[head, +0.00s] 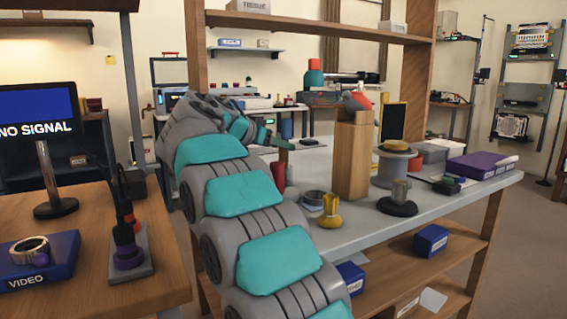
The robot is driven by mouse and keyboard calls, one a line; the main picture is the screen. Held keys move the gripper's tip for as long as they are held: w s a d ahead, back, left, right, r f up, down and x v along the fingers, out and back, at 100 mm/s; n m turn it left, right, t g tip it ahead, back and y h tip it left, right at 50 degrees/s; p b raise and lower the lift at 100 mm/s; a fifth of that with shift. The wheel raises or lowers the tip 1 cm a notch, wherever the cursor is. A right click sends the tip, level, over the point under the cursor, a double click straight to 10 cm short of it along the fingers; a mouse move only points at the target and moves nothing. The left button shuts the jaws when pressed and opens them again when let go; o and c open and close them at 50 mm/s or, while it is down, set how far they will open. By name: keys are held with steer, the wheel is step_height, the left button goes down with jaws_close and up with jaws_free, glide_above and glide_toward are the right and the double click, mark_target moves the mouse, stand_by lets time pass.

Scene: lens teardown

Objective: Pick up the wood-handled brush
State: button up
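I cannot clearly make out a wood-handled brush in the head view. A tall pale wooden block-like piece (351,160) stands upright on the grey workbench (440,203), with a small grey shape at its top; I cannot tell whether it is a holder or part of something else. My grey and teal arm reaches across the left part of the bench. My gripper (273,141) is small and far off at the arm's end, left of the wooden piece and apart from it in the picture. Its fingers are too small to read, and I see nothing clearly held.
A brass-yellow piece (330,211), a dark round base with a metal post (398,198), a grey spool (394,168) and a purple box (478,165) stand on the bench. A red cup (278,177) is beside my arm. A wooden post rises behind my arm.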

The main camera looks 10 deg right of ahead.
jaws_close()
stand_by(0.6)
